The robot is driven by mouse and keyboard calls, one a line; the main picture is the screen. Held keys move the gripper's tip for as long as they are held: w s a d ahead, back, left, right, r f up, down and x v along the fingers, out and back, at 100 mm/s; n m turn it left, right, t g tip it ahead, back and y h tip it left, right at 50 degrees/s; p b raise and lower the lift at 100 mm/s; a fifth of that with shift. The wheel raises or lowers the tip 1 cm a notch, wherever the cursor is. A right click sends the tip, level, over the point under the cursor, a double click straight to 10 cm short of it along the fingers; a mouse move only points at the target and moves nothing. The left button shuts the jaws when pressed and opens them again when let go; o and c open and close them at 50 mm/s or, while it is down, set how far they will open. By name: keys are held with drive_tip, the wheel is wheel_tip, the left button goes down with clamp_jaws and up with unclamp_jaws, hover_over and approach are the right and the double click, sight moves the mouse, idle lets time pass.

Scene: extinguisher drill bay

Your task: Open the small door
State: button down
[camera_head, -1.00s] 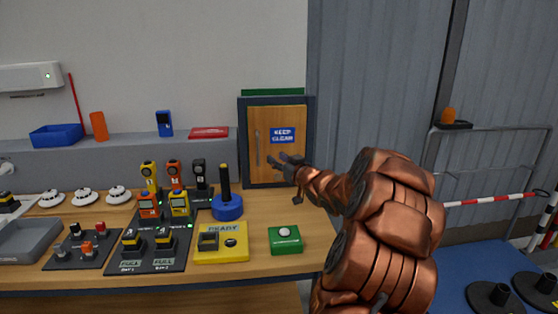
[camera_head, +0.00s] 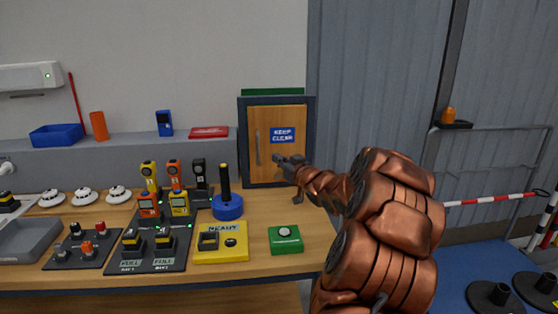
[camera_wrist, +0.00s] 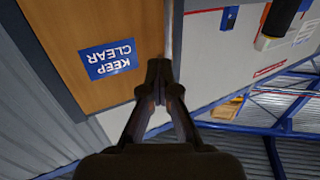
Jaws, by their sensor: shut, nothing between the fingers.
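The small door (camera_head: 290,165) is a wooden panel in a dark frame, with a blue KEEP CLEAR sign. It stands closed at the back of the bench. A slim upright handle (camera_head: 257,148) is on its left side. My gripper (camera_head: 277,158) is in front of the door, just right of the handle, with its fingers together and empty. In the wrist view the door (camera_wrist: 75,25) appears upside down, and the closed fingertips (camera_wrist: 160,68) point at its edge. A pale strip lies just beyond them; I cannot tell whether they touch it.
A blue base with a black post (camera_head: 227,206) stands left of the door. A yellow READY box (camera_head: 221,250) and a green button box (camera_head: 286,240) sit in front. Several handheld devices stand further left. Bare bench lies right of the green box.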

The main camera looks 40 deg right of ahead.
drive_tip(key=c, duration=1.2)
unclamp_jaws()
drive_tip(key=shift+s, duration=0.15)
drive_tip(key=v, duration=1.1)
drive_tip(key=shift+s, duration=0.35)
